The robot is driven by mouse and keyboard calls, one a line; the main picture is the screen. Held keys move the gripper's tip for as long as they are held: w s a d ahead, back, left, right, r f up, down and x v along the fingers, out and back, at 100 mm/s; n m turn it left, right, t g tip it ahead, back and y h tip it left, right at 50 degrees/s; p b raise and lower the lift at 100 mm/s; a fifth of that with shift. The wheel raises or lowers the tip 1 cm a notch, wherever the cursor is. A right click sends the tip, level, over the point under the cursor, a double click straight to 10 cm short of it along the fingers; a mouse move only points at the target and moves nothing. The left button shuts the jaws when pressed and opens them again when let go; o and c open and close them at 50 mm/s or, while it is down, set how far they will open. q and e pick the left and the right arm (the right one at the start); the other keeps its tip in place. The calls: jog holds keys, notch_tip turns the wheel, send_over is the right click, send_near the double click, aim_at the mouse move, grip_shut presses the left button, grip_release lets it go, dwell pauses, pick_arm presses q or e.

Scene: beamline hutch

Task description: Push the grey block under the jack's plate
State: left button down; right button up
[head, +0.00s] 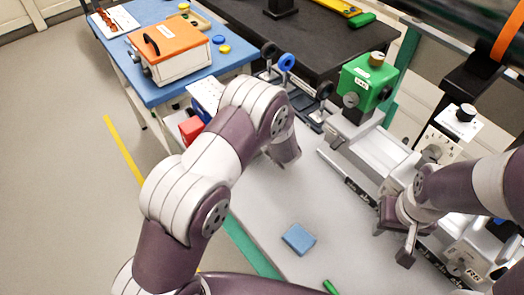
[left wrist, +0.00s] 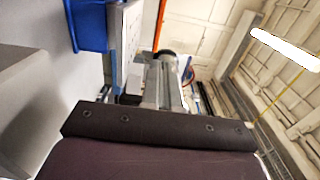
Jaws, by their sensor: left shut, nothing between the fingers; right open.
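I cannot make out the grey block or the jack's plate for certain in either view. Grey metal equipment (head: 470,243) stands at the right, partly covered by my right arm. My right gripper (head: 397,238) is open in front of it, above the bench, with nothing seen between its fingers. My left arm reaches across the middle of the head view, and its gripper is hidden behind the forearm there. In the left wrist view the dark edge of my left gripper (left wrist: 160,127) fills the bottom; it is shut and holds nothing.
A blue block (head: 298,239) lies on the grey bench (head: 262,210), near a green piece (head: 330,287). A green box (head: 366,88) with knobs stands behind the long rail (head: 347,178). A blue table (head: 170,90) holds an orange-topped box (head: 172,52). The bench's middle is mostly clear.

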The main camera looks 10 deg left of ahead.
pick_arm(q)
jog(key=p+v, duration=0.2)
jog(key=v, duration=1.1)
notch_tip(320, 180, down, 10)
jog(key=shift+a+r+b, duration=0.1)
jog(key=shift+a+b, duration=0.1)
jog(key=shift+b, duration=0.15)
jog(key=shift+w+a, duration=0.2)
jog(key=shift+a, duration=0.05)
jog(key=shift+w+a, duration=0.2)
jog(key=b+x, duration=0.2)
jog(key=x, duration=1)
jog(key=shift+w+a, duration=0.2)
jog(key=shift+a, duration=0.1)
jog(key=shift+w+a, duration=0.25)
jog(key=shift+a, duration=0.05)
